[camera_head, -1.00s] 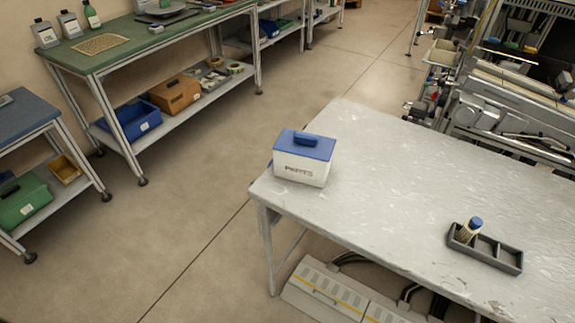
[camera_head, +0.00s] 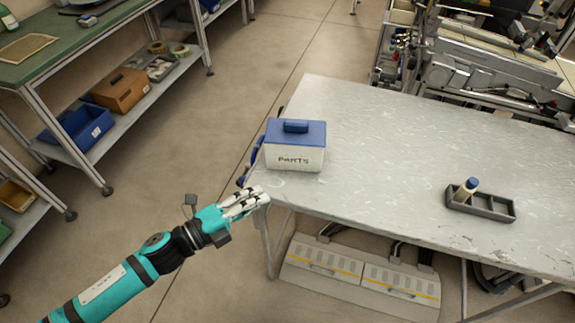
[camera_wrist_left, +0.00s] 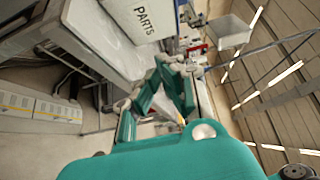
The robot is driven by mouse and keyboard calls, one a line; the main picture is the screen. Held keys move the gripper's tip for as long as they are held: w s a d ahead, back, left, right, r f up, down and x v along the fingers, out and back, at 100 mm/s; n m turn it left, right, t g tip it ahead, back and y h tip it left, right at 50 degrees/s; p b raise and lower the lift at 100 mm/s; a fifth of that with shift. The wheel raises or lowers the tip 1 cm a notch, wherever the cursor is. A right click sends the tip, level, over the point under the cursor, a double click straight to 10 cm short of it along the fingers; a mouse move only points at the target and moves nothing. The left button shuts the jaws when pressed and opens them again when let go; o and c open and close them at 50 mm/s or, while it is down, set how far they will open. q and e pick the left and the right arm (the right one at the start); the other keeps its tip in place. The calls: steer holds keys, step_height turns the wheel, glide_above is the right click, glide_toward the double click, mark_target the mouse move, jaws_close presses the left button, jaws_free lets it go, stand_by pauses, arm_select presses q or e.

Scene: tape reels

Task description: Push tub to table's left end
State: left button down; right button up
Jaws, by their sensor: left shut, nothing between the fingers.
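The tub (camera_head: 295,157) is a white box marked "PARTS" with a blue lid and handle. It stands upright near the left end of the grey table (camera_head: 370,150). It also shows in the left wrist view (camera_wrist_left: 130,22), seen sideways at the top. My left gripper (camera_head: 255,195) is shut and empty. In the head view it appears near the table's front left corner, just in front of and left of the tub, apart from it. The gripper's fingers (camera_wrist_left: 172,90) also show in the left wrist view. My right gripper is in neither view.
A dark divided tray (camera_head: 480,208) with a blue-capped bottle (camera_head: 466,190) stands on the table's right part. Something blue shows behind the tub's left side at the table edge. The tabletop between tub and tray is clear. A green-topped bench (camera_head: 75,45) stands at the left.

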mark_target(297, 157)
arm_select(q)
steer(key=x, duration=0.4)
steer(key=p+x, duration=0.1)
steer(key=x, duration=0.2)
steer(key=shift+w+d+r+p, duration=0.2)
steer(key=shift+d+p, duration=0.1)
steer(key=w, duration=0.3)
steer(key=shift+w+d+f, duration=0.1)
steer(key=shift+w+d, duration=0.05)
steer(key=shift+d, duration=0.15)
steer(key=shift+w+f+p, duration=0.1)
steer(key=shift+w+p, duration=0.2)
steer(key=shift+w, duration=0.1)
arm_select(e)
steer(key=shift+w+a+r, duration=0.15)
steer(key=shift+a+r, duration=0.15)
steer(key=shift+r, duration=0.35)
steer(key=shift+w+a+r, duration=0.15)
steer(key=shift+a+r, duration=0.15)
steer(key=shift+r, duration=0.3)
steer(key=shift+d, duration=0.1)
arm_select(q)
steer(key=shift+w+d+b, duration=0.2)
steer(key=shift+w+b, duration=0.1)
steer(key=shift+w, duration=0.75)
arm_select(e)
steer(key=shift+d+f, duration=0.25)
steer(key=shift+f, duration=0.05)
arm_select(q)
steer(key=shift+s, duration=0.1)
